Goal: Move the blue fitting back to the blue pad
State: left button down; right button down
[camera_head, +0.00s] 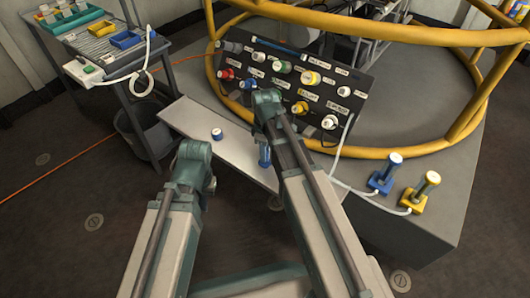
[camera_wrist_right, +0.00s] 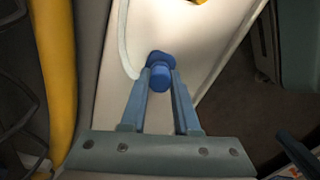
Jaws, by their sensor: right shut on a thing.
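In the right wrist view my right gripper (camera_wrist_right: 160,88) is shut on the blue fitting (camera_wrist_right: 159,74), a round blue piece with a wider collar at its far side. Behind it is the pale shelf. In the head view a blue upright piece (camera_head: 265,153) shows beside my right arm; I cannot tell whether it is the fitting or a finger. A white-topped blue piece (camera_head: 217,134) stands on the pale shelf (camera_head: 185,115). No separate blue pad is clear. My left fingers are not visible.
A dark labelled panel (camera_head: 290,78) with several coloured fittings stands behind the shelf. A yellow rail (camera_head: 400,151) curves around it. A yellow base with a post (camera_head: 414,200) stands at the right, with white cables nearby. A cart (camera_head: 95,50) and a bin (camera_head: 148,132) are at the left.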

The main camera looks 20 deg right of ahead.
jog(key=shift+f, duration=0.35)
dwell(0.5)
jog(key=c, duration=0.6)
grip_release()
jog(key=shift+o, duration=0.2)
notch_tip(320, 180, up, 14)
jog(key=p, duration=1.3)
jog(key=shift+f, duration=0.1)
